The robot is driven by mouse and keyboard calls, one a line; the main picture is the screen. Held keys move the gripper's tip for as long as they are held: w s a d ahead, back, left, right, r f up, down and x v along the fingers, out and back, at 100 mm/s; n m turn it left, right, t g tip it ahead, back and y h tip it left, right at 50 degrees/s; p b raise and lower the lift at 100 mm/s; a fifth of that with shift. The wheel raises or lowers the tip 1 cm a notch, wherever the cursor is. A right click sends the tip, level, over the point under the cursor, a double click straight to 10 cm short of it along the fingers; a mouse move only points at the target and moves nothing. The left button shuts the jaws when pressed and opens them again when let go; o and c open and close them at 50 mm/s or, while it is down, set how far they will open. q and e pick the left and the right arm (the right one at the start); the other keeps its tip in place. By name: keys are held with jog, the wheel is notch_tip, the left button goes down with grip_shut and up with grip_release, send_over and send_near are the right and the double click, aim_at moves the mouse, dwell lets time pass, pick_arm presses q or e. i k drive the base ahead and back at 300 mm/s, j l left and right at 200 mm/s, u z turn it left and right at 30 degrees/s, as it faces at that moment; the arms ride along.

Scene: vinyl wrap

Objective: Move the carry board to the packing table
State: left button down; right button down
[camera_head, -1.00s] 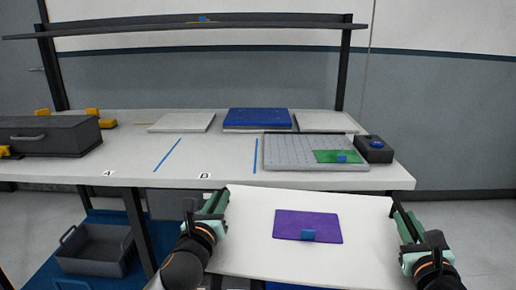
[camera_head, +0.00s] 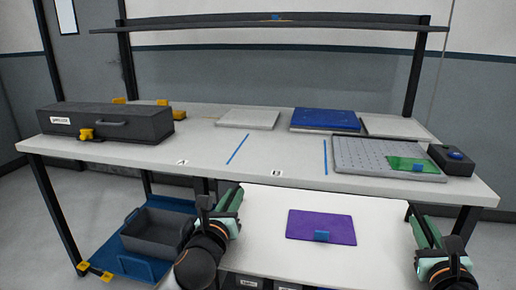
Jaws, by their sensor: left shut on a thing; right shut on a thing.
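The white carry board (camera_head: 269,229) is held level in front of me, low before the table's front edge. A purple sheet (camera_head: 321,226) with a small blue block (camera_head: 321,236) lies on it. My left gripper (camera_head: 229,203) is shut on the board's left edge. My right gripper (camera_head: 416,217) is shut on its right edge. The fingertips are partly hidden by the gripper bodies. The white table (camera_head: 210,163) is beyond the board, with blue tape lines and labels A and B.
A dark case (camera_head: 105,124) with yellow latches stands at the table's left. White slabs, a blue slab (camera_head: 325,118), a perforated plate (camera_head: 367,156) with a green sheet and a dark button box (camera_head: 451,160) fill the right and back. A grey bin (camera_head: 157,233) sits below. The area around A and B is clear.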

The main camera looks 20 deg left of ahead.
aim_at(244, 147)
jog(key=j, duration=0.45)
jog(key=k+j, duration=0.15)
jog(key=j, duration=0.8)
jog(key=i, duration=0.7)
jog(key=i+j, duration=0.15)
jog(key=i, duration=0.55)
